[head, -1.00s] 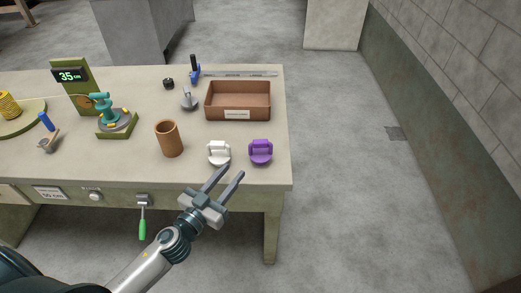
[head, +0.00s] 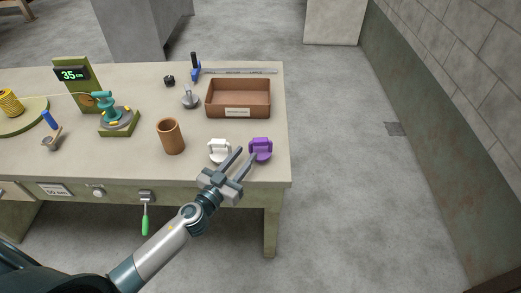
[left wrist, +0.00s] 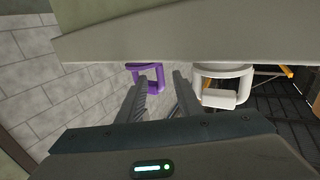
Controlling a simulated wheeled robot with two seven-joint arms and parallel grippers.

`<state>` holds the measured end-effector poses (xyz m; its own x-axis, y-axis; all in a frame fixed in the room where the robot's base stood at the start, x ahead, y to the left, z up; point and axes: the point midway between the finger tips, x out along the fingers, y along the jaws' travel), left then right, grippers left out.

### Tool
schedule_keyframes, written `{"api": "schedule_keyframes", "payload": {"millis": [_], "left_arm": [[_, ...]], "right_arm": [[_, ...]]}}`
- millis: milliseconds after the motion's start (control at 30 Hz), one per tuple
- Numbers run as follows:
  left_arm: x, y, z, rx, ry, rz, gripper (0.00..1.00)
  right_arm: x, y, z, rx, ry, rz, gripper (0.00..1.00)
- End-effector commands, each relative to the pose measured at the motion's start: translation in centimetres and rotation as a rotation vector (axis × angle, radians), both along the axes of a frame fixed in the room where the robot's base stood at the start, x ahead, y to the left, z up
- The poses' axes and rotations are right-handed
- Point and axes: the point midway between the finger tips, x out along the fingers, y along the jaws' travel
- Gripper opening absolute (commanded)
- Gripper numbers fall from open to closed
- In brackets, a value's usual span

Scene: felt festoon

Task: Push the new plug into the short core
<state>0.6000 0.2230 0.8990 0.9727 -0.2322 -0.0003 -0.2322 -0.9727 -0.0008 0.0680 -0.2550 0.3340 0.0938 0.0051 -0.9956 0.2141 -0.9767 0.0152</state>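A brown, open-topped upright tube (head: 171,137), which looks like the core, stands on the bench (head: 100,163) near its front. Two plugs with loop handles stand to its right near the front edge: a white plug (head: 219,146) and a purple plug (head: 262,145). Which is the new one cannot be told. My left gripper (head: 245,155) is open and empty, its fingers pointing at the purple plug. In the left wrist view the purple plug (left wrist: 160,76) shows beyond and between the fingers, the white plug (left wrist: 225,70) to their right. My right gripper is not in view.
A brown open box (head: 238,115) stands behind the plugs. A green stand with a 35 cm display (head: 72,75) and a teal-topped device (head: 104,99) are at the left. A green-handled tool (head: 145,222) hangs at the front. Bare floor lies right of the bench.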

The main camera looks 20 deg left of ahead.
Motion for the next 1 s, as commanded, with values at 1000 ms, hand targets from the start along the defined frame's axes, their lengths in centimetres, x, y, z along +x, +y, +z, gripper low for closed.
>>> {"api": "schedule_keyframes", "payload": {"millis": [1000], "left_arm": [[4.4,-1.0,0.2,-0.001,-0.001,0.0,0.08]], "right_arm": [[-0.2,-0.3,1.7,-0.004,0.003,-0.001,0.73]]}}
